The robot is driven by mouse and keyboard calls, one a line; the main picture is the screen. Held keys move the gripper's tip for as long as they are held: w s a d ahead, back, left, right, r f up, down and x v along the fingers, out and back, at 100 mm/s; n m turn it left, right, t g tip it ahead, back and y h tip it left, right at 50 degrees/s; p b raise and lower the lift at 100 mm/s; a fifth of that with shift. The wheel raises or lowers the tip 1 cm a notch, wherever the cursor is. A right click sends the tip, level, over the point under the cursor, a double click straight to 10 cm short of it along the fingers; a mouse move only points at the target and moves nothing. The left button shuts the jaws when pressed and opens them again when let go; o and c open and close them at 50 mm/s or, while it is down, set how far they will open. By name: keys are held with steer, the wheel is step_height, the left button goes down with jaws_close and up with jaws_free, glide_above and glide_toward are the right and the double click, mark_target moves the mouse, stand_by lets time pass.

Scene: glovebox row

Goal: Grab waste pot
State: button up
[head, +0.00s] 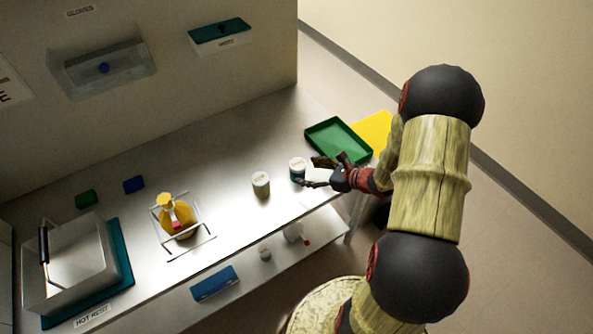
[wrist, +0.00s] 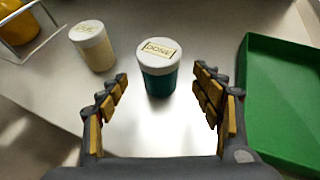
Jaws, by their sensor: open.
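No pot here carries a label that I can read as waste. A teal pot with a white lid marked DONE (wrist: 158,82) stands upright on the steel bench; it also shows in the head view (head: 297,170). A cream pot with a white lid (wrist: 96,52) stands to its left, its label hard to read; it also shows in the head view (head: 261,186). My gripper (wrist: 160,76) is open and empty. Its fingers point at the teal pot, which appears between the fingertips and just beyond them. In the head view my gripper (head: 316,173) is just right of that pot.
A green tray (head: 325,127) lies close to the right of my gripper, with a yellow panel (head: 374,128) beyond. A wire stand with a yellow container (head: 178,217) is further left. A smaller pot (head: 265,254) stands on the lower shelf. The bench behind the pots is clear.

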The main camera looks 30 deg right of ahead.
mark_target(298, 167)
steer(key=shift+w+a+f+b, duration=0.2)
steer(key=shift+w+a+b, duration=0.15)
steer(key=shift+w, duration=0.45)
steer(key=shift+w+a+f+b, duration=0.25)
steer(key=shift+w+a, duration=0.15)
steer(key=shift+w, duration=0.45)
steer(key=shift+w+a+f+b, duration=0.2)
steer(key=shift+w+a+b, duration=0.15)
steer(key=shift+w, duration=0.45)
steer(key=shift+c, duration=1.4)
steer(key=c, duration=1.1)
